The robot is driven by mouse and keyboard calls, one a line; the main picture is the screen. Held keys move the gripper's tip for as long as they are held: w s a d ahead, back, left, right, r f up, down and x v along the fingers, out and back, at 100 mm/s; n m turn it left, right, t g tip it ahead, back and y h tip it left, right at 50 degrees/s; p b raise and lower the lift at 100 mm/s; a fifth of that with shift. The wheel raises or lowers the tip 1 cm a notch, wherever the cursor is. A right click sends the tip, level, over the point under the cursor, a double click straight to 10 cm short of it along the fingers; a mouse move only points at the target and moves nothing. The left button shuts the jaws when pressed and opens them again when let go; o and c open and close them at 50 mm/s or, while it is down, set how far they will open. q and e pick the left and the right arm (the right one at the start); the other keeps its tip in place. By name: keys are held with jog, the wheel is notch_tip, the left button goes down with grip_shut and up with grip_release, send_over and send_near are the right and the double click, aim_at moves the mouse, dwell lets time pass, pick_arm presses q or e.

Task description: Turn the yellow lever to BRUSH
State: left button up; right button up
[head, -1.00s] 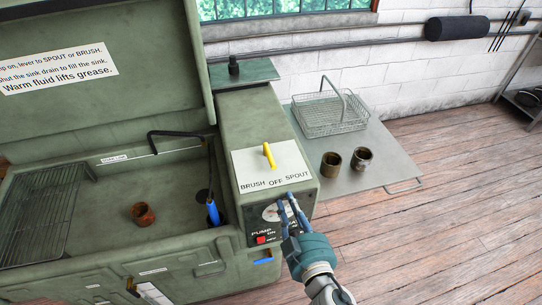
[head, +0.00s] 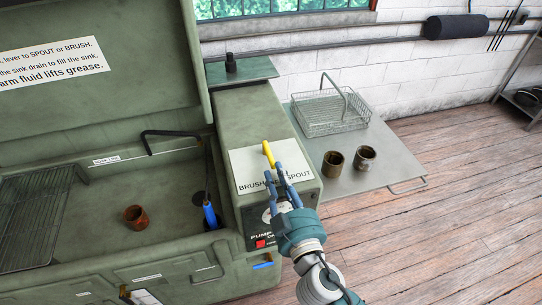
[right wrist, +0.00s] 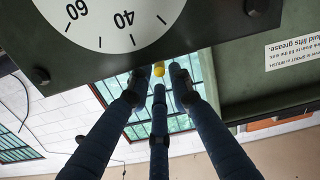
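The yellow lever (head: 267,153) stands on the white label plate (head: 246,168) on top of the green pump housing. BRUSH is printed at the plate's left, SPOUT at its right, and OFF between them is mostly covered by my fingers. The lever sits about mid-plate, in line with OFF. My right gripper (head: 274,174) is just in front of the lever, fingers spread and empty. In the right wrist view the lever's yellow tip (right wrist: 158,69) shows beyond the open fingers (right wrist: 157,84), roughly centred among them. Whether they touch cannot be told. My left gripper is out of view.
The open sink (head: 155,205) lies left of the housing, with a brown ring part (head: 135,217) and a blue-handled brush (head: 210,215). A gauge (right wrist: 110,20) is on the housing front. A side table (head: 375,185) at right holds a wire basket (head: 330,115) and two cups.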

aim_at(266, 147)
jog(key=p+x, duration=0.1)
jog(key=x, duration=0.5)
jog(key=shift+w, duration=0.1)
jog(key=shift+c, duration=0.6)
grip_shut()
